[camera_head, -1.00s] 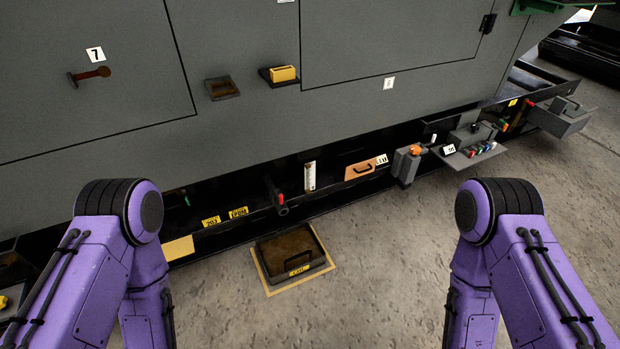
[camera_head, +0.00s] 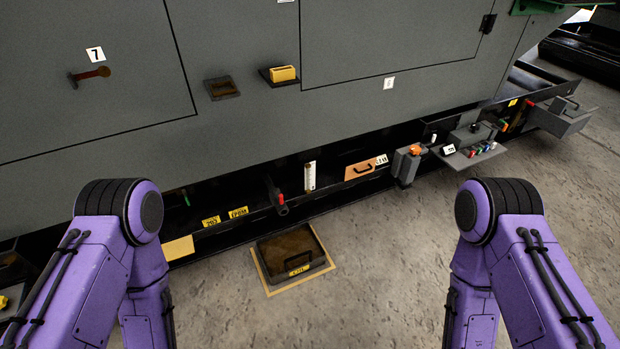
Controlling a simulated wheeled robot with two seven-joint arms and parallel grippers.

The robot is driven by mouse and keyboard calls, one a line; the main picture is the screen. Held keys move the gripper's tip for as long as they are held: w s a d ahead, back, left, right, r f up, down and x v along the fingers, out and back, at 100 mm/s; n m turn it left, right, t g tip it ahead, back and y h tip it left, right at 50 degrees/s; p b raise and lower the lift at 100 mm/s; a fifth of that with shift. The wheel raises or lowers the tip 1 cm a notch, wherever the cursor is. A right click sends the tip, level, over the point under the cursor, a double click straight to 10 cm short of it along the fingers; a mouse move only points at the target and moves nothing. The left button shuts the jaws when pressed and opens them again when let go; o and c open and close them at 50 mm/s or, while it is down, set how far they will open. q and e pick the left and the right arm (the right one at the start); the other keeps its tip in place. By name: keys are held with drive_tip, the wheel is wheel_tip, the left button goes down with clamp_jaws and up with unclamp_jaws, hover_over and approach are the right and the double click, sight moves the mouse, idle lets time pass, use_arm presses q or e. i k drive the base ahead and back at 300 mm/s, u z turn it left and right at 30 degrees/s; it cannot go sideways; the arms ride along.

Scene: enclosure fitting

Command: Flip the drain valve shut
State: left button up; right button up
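A drain valve (camera_head: 277,196) with a dark body and a small red handle sticks out of the dark base of the grey enclosure, left of the middle. Its outlet points down toward the floor. The red handle (camera_head: 281,199) looks roughly in line with the body, but it is too small to tell its exact setting. Both of my purple arms show at the lower left and lower right, well apart from the valve. Neither gripper is in view.
A dark tray (camera_head: 292,256) sits on a tan-bordered floor patch below the valve. A sight tube (camera_head: 310,176), an orange panel with a handle (camera_head: 360,170) and a grey box with an orange knob (camera_head: 405,165) line the base to the right.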

sight(280, 196)
drive_tip(key=z, duration=0.05)
drive_tip(key=k, duration=0.65)
drive_tip(key=z, duration=0.3)
drive_tip(key=i, duration=0.4)
drive_tip(key=z, duration=0.5)
drive_tip(key=i, duration=1.35)
drive_tip(key=u, duration=0.65)
